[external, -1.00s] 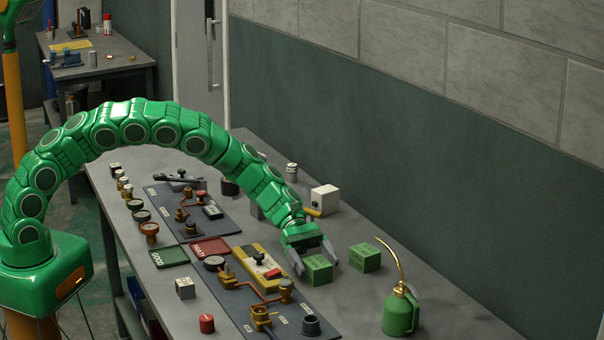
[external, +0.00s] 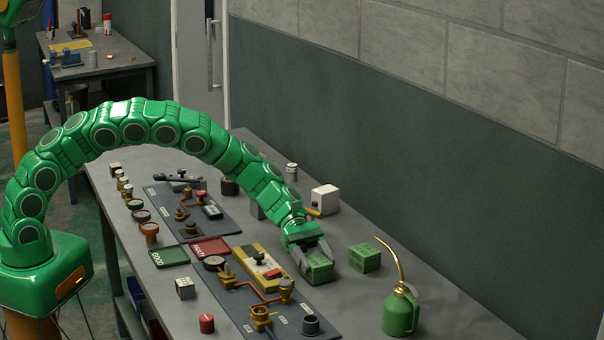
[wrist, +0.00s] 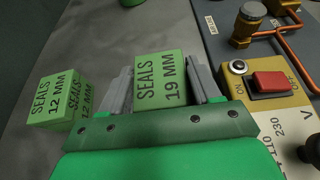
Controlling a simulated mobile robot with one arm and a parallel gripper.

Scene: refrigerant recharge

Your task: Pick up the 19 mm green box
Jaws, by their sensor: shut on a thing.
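The green box marked "SEALS 19 MM" (wrist: 160,82) sits between the two grey fingers of my gripper (wrist: 163,85) in the wrist view. In the external view the same box (external: 319,268) is on the grey bench, with my gripper (external: 318,262) shut on it from both sides. I see no clear gap between the box and the bench. A second green box, marked "SEALS 12 MM" (wrist: 58,102), stands to the left in the wrist view. In the external view this box (external: 365,257) is just right of my gripper, apart from it.
A third green thing (wrist: 131,2) is cut off at the wrist view's top edge. The panel with copper pipes (external: 262,300) and a yellow switch box (external: 258,262) lies left of my gripper. A green oil can (external: 400,312) stands at the right. A white box (external: 325,199) is behind.

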